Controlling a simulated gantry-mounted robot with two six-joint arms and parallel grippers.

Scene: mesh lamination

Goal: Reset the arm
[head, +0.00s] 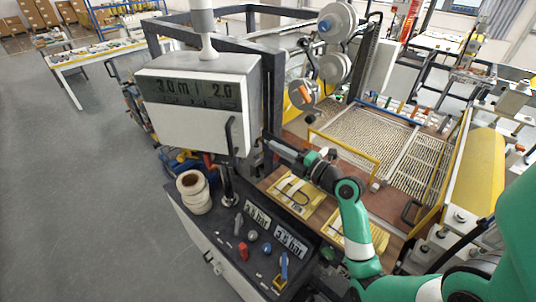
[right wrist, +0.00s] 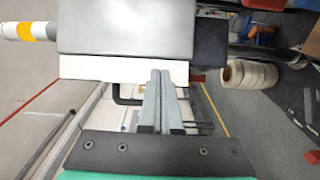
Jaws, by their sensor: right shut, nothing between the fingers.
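My right arm (head: 355,222), green with dark joints, comes in from the lower right in the head view and reaches up and left over the machine's front. My right gripper (head: 268,138) points at the right side of the white display box (head: 190,90), near its black handle (head: 230,136). In the right wrist view the two grey fingers (right wrist: 160,78) are together with nothing between them. Their tips overlap the box's white edge (right wrist: 90,67) in the picture; I cannot tell if they touch it. My left gripper is in neither view.
Below the box is a dark control panel (head: 224,236) with knobs, a red switch (head: 243,252) and small displays. Tape rolls (head: 194,190) stand at its left end. A yellow frame bar (head: 345,148) and mesh bed (head: 372,135) lie behind the arm. Open floor is at left.

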